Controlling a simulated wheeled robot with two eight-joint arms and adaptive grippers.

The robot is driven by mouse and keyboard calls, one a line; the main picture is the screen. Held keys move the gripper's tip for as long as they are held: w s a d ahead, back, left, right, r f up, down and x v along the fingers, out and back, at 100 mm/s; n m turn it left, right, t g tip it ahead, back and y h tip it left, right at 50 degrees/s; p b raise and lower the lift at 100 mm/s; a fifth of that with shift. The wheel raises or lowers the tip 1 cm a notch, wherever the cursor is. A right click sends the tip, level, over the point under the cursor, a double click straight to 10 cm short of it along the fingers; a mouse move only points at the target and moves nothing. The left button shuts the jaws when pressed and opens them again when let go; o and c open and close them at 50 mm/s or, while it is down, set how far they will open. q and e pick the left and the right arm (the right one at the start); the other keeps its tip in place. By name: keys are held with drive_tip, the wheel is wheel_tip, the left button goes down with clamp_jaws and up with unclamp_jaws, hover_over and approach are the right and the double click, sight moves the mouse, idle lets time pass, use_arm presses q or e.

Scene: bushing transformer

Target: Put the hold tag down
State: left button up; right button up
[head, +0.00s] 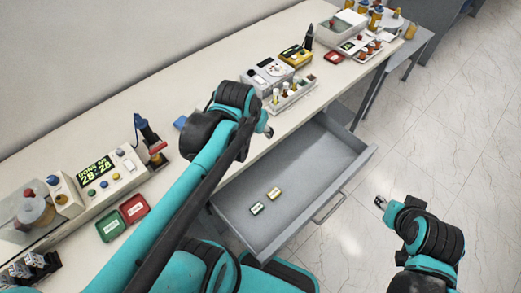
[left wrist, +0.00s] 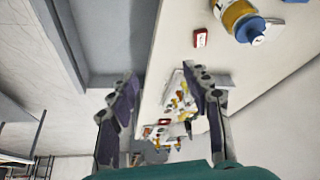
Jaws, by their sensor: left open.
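Two small tags lie flat in the open grey drawer (head: 323,157): a green-edged one (head: 257,208) and a yellow-edged one (head: 274,193). Their print is too small to read, so I cannot tell which is the hold tag. My left gripper (head: 267,129) is above the bench edge near the drawer's back side, apart from both tags. In the left wrist view its fingers (left wrist: 164,92) are spread with nothing between them. My right gripper (head: 380,202) is out over the floor, right of the drawer, and its opening is too small to judge.
A green tray (head: 111,226) and a red tray (head: 134,207) sit on the bench (head: 190,78) at left, by a display unit (head: 98,172). The drawer is otherwise empty.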

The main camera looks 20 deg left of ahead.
use_arm(q)
drive_tip(key=s+d+f+t, duration=0.1)
drive_tip(key=s+d+t, duration=0.1)
drive_tip(key=s+d, duration=0.2)
drive_tip(key=shift+s+f, duration=0.25)
drive_tip(key=shift+s, duration=0.7)
